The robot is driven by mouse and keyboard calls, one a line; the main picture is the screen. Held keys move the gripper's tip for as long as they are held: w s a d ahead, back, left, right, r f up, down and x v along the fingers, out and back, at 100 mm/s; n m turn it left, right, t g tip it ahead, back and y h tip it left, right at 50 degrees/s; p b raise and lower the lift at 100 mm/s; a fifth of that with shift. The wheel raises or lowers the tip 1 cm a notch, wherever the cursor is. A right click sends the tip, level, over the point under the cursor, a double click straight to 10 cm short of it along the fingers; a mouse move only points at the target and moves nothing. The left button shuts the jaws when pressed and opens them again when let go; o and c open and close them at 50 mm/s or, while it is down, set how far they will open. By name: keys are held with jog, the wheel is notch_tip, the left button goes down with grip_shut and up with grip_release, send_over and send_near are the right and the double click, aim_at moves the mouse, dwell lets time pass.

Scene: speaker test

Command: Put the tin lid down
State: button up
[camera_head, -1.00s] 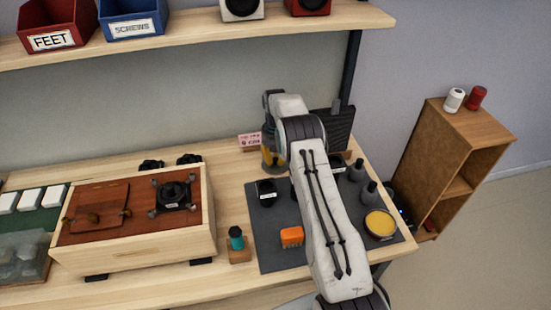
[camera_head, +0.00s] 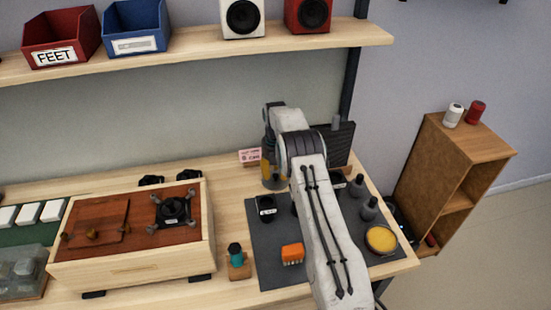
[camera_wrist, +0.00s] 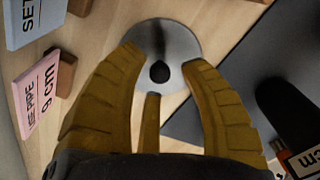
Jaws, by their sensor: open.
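The tin lid (camera_wrist: 182,40) is a round grey metal disc with a black knob (camera_wrist: 159,72). In the wrist view it lies flat on the wooden bench, beside the dark mat's edge. My gripper (camera_wrist: 163,62) is open, its yellow fingers spread around the knob with gaps beside it. In the head view my gripper (camera_head: 273,165) is at the back of the bench, left of my arm. The lid's grey rim (camera_head: 275,185) shows just below the fingers. I cannot tell how high the fingers are above the lid.
A dark mat (camera_head: 265,258) holds black jars (camera_head: 266,206), an orange block (camera_head: 292,254) and a yellow-filled tin (camera_head: 381,240). A pink sign (camera_wrist: 45,90) and blue sign (camera_wrist: 35,18) stand close left of my fingers. A wooden speaker box (camera_head: 130,262) is at left.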

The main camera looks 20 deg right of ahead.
aim_at(275, 174)
notch_tip(275, 174, up, 10)
jog(key=b, duration=0.1)
jog(key=s+a+r+m+g, duration=0.1)
jog(key=s+a+r+m, duration=0.4)
jog(key=s, duration=0.3)
jog(key=s+a+r+m+t, duration=0.1)
jog(key=s+a+r+m, duration=0.1)
jog(key=s+m, duration=0.4)
jog(key=s+a+r+m+t, duration=0.2)
jog(key=s+m, duration=0.5)
jog(key=s, duration=0.7)
jog(key=s+a+r+m+t, duration=0.1)
jog(key=s+a+r+m, duration=0.2)
jog(key=s+m, duration=0.3)
jog(key=s+r, duration=0.1)
jog(key=s, duration=0.4)
jog(key=shift+a+r+m+t, duration=0.15)
jog(key=shift+a+m+t, duration=0.2)
jog(key=shift+m+t, duration=0.05)
